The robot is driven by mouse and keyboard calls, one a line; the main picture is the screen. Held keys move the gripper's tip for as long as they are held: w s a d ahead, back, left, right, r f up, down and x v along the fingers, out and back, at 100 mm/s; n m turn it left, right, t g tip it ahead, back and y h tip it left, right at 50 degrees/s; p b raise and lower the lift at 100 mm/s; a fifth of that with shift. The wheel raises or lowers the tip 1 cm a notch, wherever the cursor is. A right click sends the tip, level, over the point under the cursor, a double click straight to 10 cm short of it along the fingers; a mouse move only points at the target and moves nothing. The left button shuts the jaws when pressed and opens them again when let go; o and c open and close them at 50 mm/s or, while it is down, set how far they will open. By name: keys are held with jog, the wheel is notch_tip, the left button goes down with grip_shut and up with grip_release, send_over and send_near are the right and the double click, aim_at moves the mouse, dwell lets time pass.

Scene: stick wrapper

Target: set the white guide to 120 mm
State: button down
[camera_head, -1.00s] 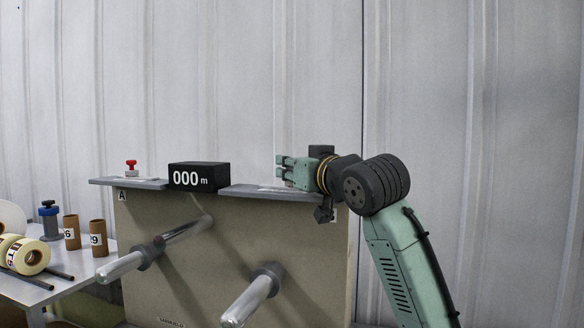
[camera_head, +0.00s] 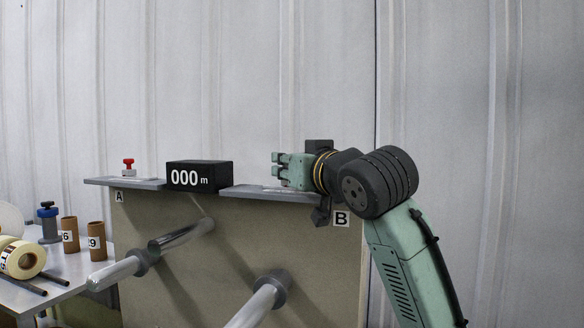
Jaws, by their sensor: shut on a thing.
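My gripper (camera_head: 278,171) is over the right shelf (camera_head: 245,190), the one beside the label B (camera_head: 341,218). Its fingers point left and sit just above the shelf top. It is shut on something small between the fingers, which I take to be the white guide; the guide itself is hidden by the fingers. A faint pale scale shows on the shelf, but I cannot read its marks or the guide's setting.
A black counter (camera_head: 199,176) reading 000 m stands left of the shelf. A red-knobbed guide (camera_head: 128,168) is on the left shelf (camera_head: 110,182) by label A. Two metal spindles (camera_head: 120,272) stick out below. A table (camera_head: 60,290) with rolls is at left.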

jog(key=shift+d, duration=0.1)
jog(key=c, duration=1.5)
grip_release()
jog(key=shift+o, duration=0.2)
jog(key=shift+s, duration=0.1)
jog(key=v, duration=1.2)
